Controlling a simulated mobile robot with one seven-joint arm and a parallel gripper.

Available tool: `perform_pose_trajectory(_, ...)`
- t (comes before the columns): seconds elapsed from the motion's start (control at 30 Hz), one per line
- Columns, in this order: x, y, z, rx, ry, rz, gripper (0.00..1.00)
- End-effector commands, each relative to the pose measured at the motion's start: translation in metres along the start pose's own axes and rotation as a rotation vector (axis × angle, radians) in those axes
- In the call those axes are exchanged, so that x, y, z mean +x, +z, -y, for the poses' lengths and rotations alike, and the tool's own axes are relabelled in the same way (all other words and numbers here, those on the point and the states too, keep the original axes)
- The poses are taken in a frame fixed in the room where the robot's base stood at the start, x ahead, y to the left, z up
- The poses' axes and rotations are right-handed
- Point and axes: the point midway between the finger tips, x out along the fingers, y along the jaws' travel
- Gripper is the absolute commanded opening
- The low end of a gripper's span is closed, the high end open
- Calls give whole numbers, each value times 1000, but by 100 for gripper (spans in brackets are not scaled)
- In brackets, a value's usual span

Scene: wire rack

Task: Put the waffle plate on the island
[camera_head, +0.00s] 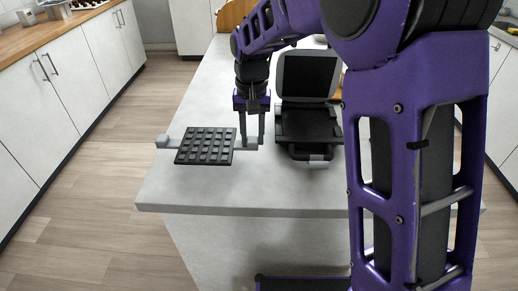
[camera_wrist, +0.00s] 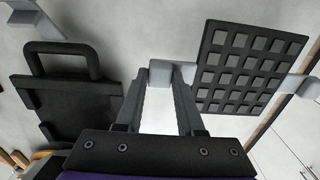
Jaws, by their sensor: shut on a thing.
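The waffle plate (camera_head: 206,146) is a dark square grid with a grey tab at each of two opposite sides. It is over the near left part of the pale island top (camera_head: 190,186). My gripper (camera_head: 254,142) points down and is shut on the tab at the plate's right side. In the wrist view my gripper (camera_wrist: 163,75) has its fingers around the grey tab, with the waffle plate (camera_wrist: 240,67) to the right. I cannot tell if the plate touches the island or is slightly above it.
An open black waffle maker (camera_head: 308,122) stands on the island just right of my gripper; it also shows in the wrist view (camera_wrist: 65,100). The near island edge is close to the plate. Bare island top lies behind and left. Counters line both sides.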

Motion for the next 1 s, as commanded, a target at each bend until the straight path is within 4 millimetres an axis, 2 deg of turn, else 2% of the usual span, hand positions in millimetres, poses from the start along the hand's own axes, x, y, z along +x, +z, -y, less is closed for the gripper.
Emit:
perform_pose_trajectory(0.2,36,0,0,0,1,2,0)
perform_pose_trajectory(0.3,45,0,0,0,0,0,0)
perform_pose_trajectory(0.7,50,0,0,0,0,-1,0)
perform_pose_trajectory(0.73,49,0,0,0,1,0,42)
perform_pose_trajectory(0.87,49,0,0,0,1,0,66)
perform_pose_trajectory(1.0,49,0,0,0,0,0,67)
